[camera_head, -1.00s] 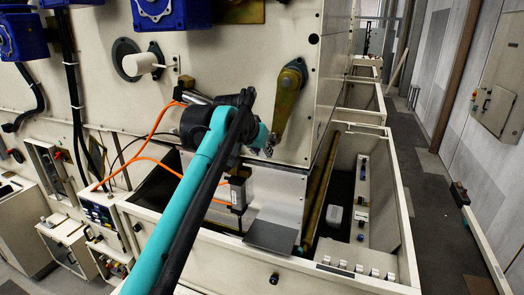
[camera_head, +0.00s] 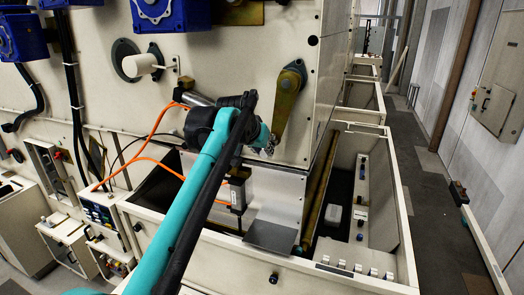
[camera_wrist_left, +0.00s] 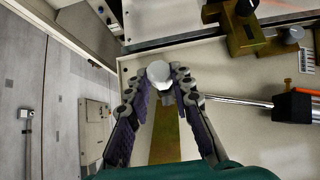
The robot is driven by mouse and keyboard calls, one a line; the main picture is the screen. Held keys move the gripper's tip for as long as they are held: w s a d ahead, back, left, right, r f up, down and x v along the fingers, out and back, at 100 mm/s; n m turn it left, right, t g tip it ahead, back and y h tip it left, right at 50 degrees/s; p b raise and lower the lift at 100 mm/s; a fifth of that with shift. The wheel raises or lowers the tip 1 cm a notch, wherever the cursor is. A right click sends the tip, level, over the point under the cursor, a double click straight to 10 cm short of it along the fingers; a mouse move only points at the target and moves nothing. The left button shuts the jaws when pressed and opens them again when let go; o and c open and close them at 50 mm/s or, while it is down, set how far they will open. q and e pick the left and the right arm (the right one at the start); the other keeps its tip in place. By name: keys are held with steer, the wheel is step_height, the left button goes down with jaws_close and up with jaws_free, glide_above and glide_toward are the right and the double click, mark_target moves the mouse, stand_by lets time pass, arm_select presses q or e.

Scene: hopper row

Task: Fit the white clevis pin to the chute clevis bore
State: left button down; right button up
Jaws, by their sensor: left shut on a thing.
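My left gripper (camera_wrist_left: 160,80) is shut on the white clevis pin (camera_wrist_left: 158,72), whose round white end shows between the fingertips in the left wrist view. In the head view my left gripper (camera_head: 267,146) is beside the lower part of an olive-brass lever (camera_head: 289,98) on the machine wall. The pin cannot be made out there. In the wrist view an olive-brass strip (camera_wrist_left: 165,137) lies behind the fingers, and a silver rod (camera_wrist_left: 238,101) runs from near them to a black body. The clevis bore is hidden, so I cannot tell whether the pin touches it.
Orange hoses (camera_head: 150,160) hang near my left arm. An open cream bin (camera_head: 400,225) holding a small white box stands at the right, with a grey plate (camera_head: 270,237) at its front left. The aisle (camera_head: 440,230) on the right is largely clear.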

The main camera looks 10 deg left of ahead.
arm_select(q)
steer(key=shift+w+d+p, duration=0.15)
steer(key=shift+w+p, duration=0.3)
steer(key=shift+w, duration=0.45)
steer(key=shift+r, duration=0.1)
stand_by(0.3)
steer(key=c, duration=1.4)
jaws_free()
steer(key=shift+o, duration=0.7)
steer(key=shift+w+d, duration=0.1)
steer(key=shift+w, duration=0.15)
steer(key=shift+s, duration=0.1)
steer(key=v, duration=1.1)
steer(key=shift+s+r, duration=0.25)
